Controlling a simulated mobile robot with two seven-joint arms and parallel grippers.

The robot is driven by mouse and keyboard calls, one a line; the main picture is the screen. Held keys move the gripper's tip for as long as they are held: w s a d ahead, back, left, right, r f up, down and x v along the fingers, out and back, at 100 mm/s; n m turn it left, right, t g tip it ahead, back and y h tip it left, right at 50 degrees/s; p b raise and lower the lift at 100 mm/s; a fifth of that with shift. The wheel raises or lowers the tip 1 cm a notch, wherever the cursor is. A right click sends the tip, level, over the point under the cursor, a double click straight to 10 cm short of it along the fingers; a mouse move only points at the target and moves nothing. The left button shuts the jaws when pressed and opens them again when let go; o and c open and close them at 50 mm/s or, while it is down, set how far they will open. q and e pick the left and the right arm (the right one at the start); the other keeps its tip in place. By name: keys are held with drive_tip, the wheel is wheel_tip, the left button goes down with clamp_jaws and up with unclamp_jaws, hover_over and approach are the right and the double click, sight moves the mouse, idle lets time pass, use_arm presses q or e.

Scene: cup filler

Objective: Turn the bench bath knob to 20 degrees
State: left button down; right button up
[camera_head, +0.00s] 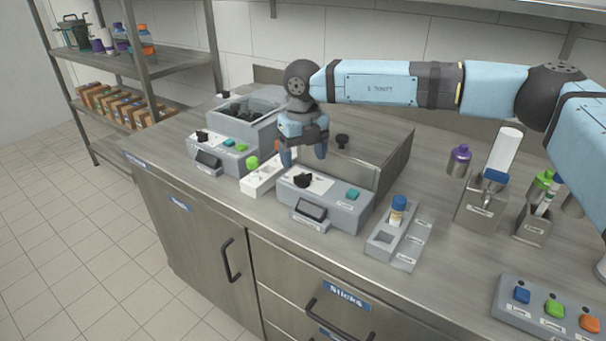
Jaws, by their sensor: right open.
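Two grey control panels stand on the steel bench. The middle panel (347,213) has a black knob (302,181) on a white dial plate, a teal button and a small dark display. The left panel (237,164) has a similar black knob (202,136). The panel labels are too small to read, so I cannot tell which is the bench bath. My right gripper (304,158) points down, open, just behind and above the middle panel's knob, apparently not touching it. The knob angles cannot be read. My left gripper is out of view.
An open grey bath (244,128) stands behind the left panel, and a steel lidded bath (390,158) behind the middle one. A white block (258,184) lies between the panels. A holder with a blue-capped vial (397,210) stands right. A button box (548,312) sits front right.

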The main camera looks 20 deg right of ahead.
sight(303, 174)
drive_tip(key=shift+f, duration=2.4)
drive_tip(key=c, duration=0.9)
